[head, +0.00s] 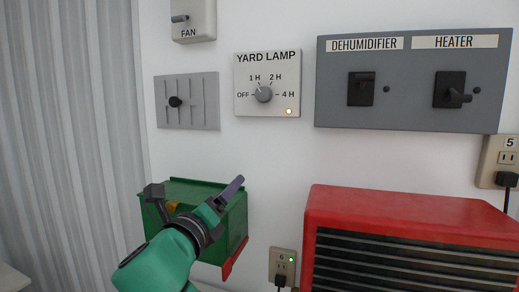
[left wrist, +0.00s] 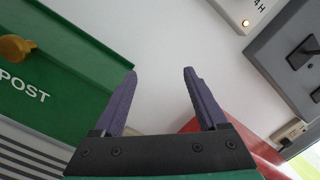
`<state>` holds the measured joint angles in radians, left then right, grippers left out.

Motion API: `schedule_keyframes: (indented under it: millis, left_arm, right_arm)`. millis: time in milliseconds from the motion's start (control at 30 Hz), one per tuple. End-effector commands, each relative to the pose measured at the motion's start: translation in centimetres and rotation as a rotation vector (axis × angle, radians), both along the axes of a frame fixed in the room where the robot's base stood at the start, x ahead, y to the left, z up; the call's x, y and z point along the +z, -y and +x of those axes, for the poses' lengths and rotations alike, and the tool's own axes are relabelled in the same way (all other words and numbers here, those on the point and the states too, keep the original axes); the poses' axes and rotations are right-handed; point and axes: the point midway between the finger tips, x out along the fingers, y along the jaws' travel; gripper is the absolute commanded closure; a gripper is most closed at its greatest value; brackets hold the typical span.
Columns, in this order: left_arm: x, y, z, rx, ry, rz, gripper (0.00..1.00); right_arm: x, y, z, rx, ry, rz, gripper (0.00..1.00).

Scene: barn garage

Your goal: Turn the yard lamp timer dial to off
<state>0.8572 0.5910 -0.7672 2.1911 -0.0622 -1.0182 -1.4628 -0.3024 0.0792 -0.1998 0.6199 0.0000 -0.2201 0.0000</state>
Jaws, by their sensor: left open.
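The yard lamp timer (head: 243,108) is a pale square plate on the white wall, marked OFF, 1 H, 2 H and 4 H. Its round grey dial (head: 264,95) sits in the middle; its pointer seems to face up-left near 1 H, but it is small. An amber light (head: 289,111) glows at its lower right. My left gripper (head: 236,181) is below and left of the timer, in front of the green box, touching no dial. In the left wrist view its purple fingers (left wrist: 160,73) are apart and empty, and only the timer's corner (left wrist: 232,12) shows. My right gripper is out of view.
A green POST box (head: 236,228) and a red slatted unit (head: 400,205) stand out below. A grey slider panel (head: 200,115) is left of the timer, a fan switch (head: 194,20) above-left, and the dehumidifier and heater panel (head: 415,85) to its right. Bare wall lies beneath the timer.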

Motion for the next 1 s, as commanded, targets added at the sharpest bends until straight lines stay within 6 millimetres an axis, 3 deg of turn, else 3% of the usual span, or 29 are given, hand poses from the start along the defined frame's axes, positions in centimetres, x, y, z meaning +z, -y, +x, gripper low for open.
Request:
schedule_keyframes:
  millis: [33, 100, 200, 333, 433, 800, 1000]
  left_arm:
    - [4.4, 0.6, -1.0, 0.006, 0.151, 0.169, 0.25]
    - [8.7, 1.3, -2.2, 0.033, 0.321, 0.385, 0.25]
    - [12.2, 1.7, -3.5, 0.077, 0.472, 0.581, 0.25]
    - [13.7, 2.0, -3.6, 0.099, 0.528, 0.658, 0.25]
    - [14.4, 2.5, -2.5, 0.098, 0.525, 0.655, 0.25]
    - [18.3, 5.9, 5.7, 0.097, 0.524, 0.651, 0.25]
    - [19.0, 6.9, 8.1, 0.096, 0.524, 0.65, 0.25]
  right_arm:
    - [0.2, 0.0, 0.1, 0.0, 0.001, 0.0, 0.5]
    - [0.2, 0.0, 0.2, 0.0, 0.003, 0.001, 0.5]
    - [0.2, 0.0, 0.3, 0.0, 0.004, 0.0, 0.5]
    - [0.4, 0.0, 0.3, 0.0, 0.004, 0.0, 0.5]
    - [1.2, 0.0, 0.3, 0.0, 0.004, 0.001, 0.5]
    - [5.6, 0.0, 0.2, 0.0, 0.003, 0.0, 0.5]
    - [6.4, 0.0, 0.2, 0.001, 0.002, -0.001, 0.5]
